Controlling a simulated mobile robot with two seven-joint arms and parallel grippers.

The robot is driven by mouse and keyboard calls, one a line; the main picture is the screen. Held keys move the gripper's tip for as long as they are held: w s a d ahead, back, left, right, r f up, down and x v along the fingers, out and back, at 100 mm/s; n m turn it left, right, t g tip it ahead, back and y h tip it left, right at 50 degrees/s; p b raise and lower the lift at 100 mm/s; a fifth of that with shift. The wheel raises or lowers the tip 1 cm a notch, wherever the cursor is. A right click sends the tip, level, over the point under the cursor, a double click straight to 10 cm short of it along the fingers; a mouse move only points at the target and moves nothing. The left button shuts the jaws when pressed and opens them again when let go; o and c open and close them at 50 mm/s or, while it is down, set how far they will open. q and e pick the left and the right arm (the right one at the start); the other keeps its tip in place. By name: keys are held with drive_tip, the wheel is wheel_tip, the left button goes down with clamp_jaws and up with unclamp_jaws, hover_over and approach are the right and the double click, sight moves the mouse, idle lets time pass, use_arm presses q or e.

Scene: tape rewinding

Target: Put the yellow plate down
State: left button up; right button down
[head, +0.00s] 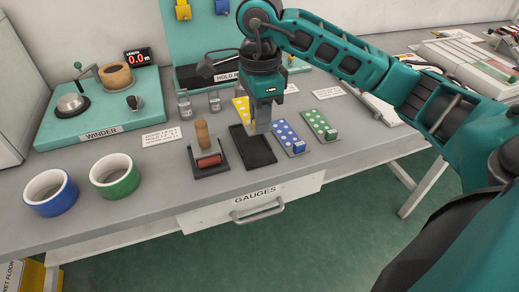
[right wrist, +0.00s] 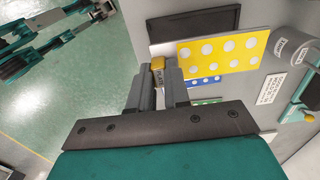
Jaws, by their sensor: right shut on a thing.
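The yellow plate (head: 241,107) with white dots shows behind my right gripper (head: 262,127). In the right wrist view the yellow plate (right wrist: 222,50) extends from the fingers, and its small yellow block (right wrist: 158,64) sits between the fingertips. My right gripper is shut on that block. It stands over the right part of the black tray (head: 258,158), left of the blue dotted plate (head: 287,133). The fingers hide part of the yellow plate in the head view; I cannot tell its exact height. Some of my left arm shows in the right wrist view, but no clear left gripper.
A green dotted plate (head: 318,124) lies right of the blue one. A stand with a wooden knob (head: 203,135) is left of the tray. Blue (head: 50,192) and green (head: 114,175) rolls and the winder (head: 100,115) are further left. The table's front edge is close.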

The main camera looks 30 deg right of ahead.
sight(260, 160)
wheel_tip(260, 160, down, 8)
drive_tip(key=shift+f, duration=0.1)
idle(0.4)
drive_tip(key=shift+f+b, duration=0.25)
drive_tip(key=shift+b, duration=0.15)
drive_tip(key=c, duration=1.1)
unclamp_jaws()
drive_tip(key=shift+r, duration=0.1)
drive_tip(key=shift+r, duration=0.15)
wheel_tip(260, 160, up, 12)
drive_tip(key=shift+p, duration=0.55)
